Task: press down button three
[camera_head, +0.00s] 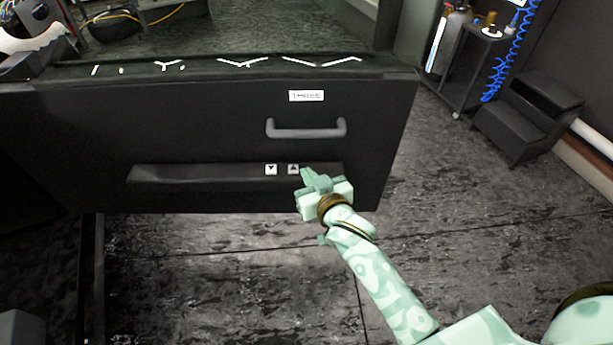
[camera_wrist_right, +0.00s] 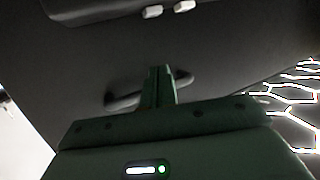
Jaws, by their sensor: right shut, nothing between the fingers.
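The black drawer front labelled THREE (camera_head: 306,95) has two small white buttons low on it, in a recessed strip. The left one, the down button (camera_head: 271,169), carries a down triangle; the up button (camera_head: 293,169) is just right of it. My right gripper (camera_head: 307,175) is shut and empty, its tips just right of and below the up button in the head view. I cannot tell whether they touch the panel. Two white buttons show at the top of the right wrist view, beyond my shut fingers (camera_wrist_right: 160,72); their symbols are not readable there. My left gripper is out of view.
A grey handle (camera_head: 306,128) sticks out above the buttons; it also shows behind my fingers in the wrist view (camera_wrist_right: 122,101). The recessed strip (camera_head: 190,174) runs left. Black steps (camera_head: 528,115) and a cart (camera_head: 470,65) stand at right. The floor in front is clear.

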